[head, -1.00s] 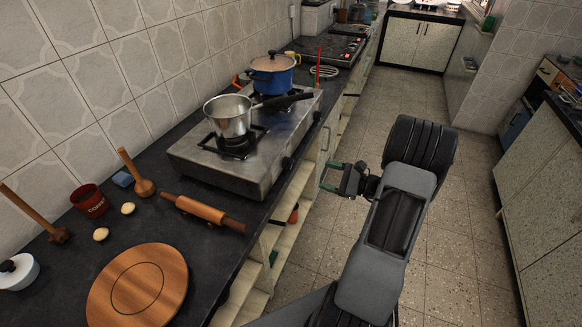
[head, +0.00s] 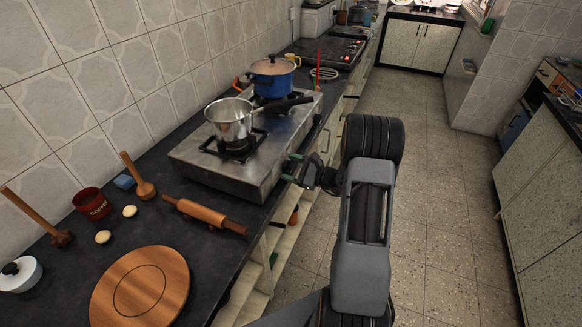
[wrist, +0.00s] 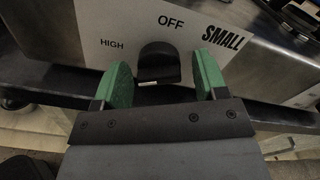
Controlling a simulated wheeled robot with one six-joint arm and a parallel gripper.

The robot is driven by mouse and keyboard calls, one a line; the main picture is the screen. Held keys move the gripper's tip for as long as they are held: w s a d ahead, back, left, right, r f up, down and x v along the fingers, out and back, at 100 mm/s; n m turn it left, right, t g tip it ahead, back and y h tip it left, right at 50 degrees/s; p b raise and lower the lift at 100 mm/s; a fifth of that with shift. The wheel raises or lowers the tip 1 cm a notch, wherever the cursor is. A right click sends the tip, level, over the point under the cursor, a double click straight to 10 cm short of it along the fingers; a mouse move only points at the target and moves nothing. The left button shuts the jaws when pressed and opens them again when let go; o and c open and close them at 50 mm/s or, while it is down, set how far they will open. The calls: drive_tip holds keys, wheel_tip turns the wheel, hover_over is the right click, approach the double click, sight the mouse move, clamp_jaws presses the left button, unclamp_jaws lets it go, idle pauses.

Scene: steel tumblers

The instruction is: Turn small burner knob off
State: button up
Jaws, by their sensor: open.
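The small burner knob (wrist: 158,63) is a black knob on the steel front of the stove, seen in the wrist view below the printed word OFF and beside the label SMALL. A pale mark shows at its lower edge. My gripper (wrist: 158,78) is open, with one green finger on each side of the knob and a gap to either side. In the head view my gripper (head: 291,168) is at the front of the stove (head: 266,170), and it hides the near knob there.
A steel saucepan (head: 230,121) sits on the near burner, its black handle pointing right. A blue pot (head: 273,80) stands on the far burner. A rolling pin (head: 204,214) and round wooden board (head: 139,290) lie on the counter. The floor to the right is clear.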

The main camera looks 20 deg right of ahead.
drive_tip(key=shift+w+a, duration=0.1)
drive_tip(key=c, duration=0.9)
